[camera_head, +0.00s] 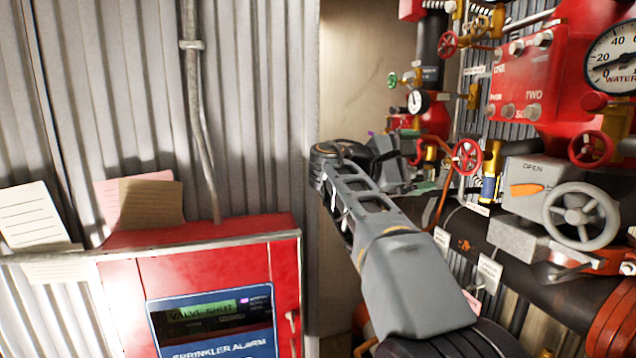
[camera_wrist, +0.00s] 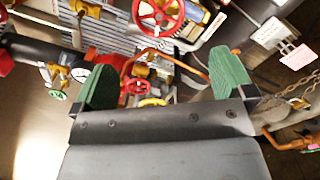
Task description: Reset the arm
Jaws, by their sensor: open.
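My arm (camera_head: 400,265) reaches from the bottom right up and away, past the right side of the red alarm cabinet. My gripper (camera_head: 405,165) is at its far end, partly hidden behind the wrist, in front of the red valves and pipes. In the wrist view my gripper (camera_wrist: 165,85) has its two green fingers wide apart, with no object held between them. Beyond the fingers the wrist view shows a red handwheel (camera_wrist: 158,12), a smaller red handwheel (camera_wrist: 136,86) and an orange bent pipe (camera_wrist: 150,52).
A red alarm cabinet (camera_head: 200,262) with a "VALVE SHUT" display (camera_head: 202,310) stands at left. At right are a grey handwheel (camera_head: 581,215), an "OPEN" indicator box (camera_head: 535,182), a dark pipe (camera_head: 545,275) and a water gauge (camera_head: 612,62). A chain (camera_wrist: 275,103) hangs in the wrist view.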

